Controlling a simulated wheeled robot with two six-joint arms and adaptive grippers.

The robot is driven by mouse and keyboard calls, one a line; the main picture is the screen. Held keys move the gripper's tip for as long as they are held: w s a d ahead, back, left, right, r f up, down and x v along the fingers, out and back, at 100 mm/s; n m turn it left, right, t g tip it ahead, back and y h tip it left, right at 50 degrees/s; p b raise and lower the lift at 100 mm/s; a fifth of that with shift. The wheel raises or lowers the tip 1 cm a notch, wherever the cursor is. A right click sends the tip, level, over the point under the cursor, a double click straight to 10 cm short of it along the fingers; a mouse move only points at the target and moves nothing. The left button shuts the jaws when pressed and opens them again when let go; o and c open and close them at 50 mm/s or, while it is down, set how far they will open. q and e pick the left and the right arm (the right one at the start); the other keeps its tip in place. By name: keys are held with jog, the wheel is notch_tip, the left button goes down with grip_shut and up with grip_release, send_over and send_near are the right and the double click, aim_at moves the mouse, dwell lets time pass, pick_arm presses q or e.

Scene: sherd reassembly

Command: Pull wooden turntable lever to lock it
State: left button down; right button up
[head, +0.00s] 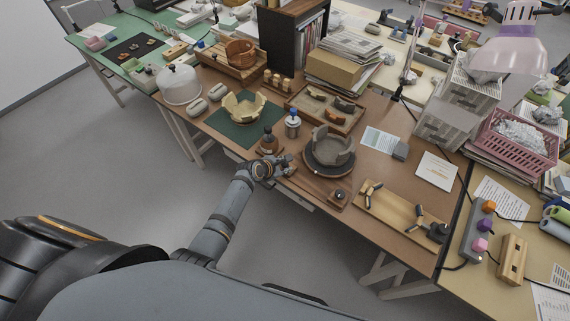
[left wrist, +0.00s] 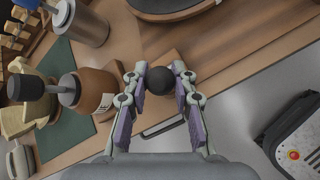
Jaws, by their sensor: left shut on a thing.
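The dark round turntable (head: 312,166) stands near the table's front edge and carries a grey, broken-rimmed vessel (head: 330,146). Its edge also shows at the top of the left wrist view (left wrist: 165,12). My left gripper (head: 286,163) is at the table's front edge, just left of the turntable. In the left wrist view, my left gripper (left wrist: 158,84) is shut on a black ball knob (left wrist: 158,79), with one finger on each side. A piece of wood, seemingly the lever (left wrist: 171,59), shows behind the knob. In the head view the gripper largely hides knob and lever. My right gripper is not in view.
A brown jar (head: 268,145) with a black-handled top and a metal can (head: 292,126) with a blue top stand close left of the turntable. A small wooden block (head: 338,199) with a dark knob sits right of the gripper. A wooden tray (head: 385,211) lies further right.

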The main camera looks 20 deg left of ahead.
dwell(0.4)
pick_arm(q)
jog(key=c, duration=1.1)
grip_release()
jog(key=shift+o, duration=0.2)
jog(key=v, duration=1.2)
jog(key=shift+s, duration=0.1)
